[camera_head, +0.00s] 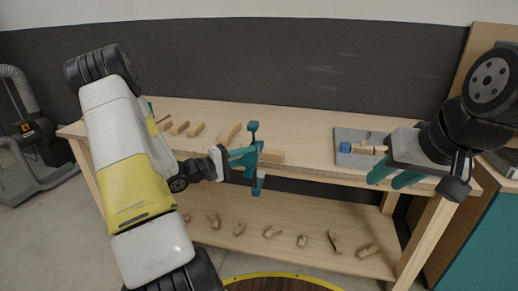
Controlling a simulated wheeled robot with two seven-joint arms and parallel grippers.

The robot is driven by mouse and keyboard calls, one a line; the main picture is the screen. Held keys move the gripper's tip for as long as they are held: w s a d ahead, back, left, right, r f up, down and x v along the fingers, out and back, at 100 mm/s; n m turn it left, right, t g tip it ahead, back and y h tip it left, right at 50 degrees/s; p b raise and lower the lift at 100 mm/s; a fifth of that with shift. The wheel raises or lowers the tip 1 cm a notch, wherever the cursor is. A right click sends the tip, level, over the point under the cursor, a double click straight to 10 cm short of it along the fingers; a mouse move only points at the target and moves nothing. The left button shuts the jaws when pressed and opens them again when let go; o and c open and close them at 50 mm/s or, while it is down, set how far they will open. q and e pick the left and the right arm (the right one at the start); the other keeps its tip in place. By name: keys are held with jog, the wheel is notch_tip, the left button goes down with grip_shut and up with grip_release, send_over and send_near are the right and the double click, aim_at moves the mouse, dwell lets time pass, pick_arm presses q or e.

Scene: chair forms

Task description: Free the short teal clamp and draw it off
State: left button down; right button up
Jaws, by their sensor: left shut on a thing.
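The short teal clamp (253,128) stands upright at the front edge of the bench, with a teal top end and a paler teal lower end hanging below the bench top. My left gripper (246,157) reaches in from the left and is shut on the clamp at its middle, hiding part of it.
The wooden bench (305,125) has several loose wooden blocks at the left. Several wooden pieces lie on the lower shelf (285,225). The bench's centre is clear. A dark wall stands behind.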

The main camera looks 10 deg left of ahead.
aim_at(242, 165)
pick_arm(q)
jog(key=shift+s, duration=3.15)
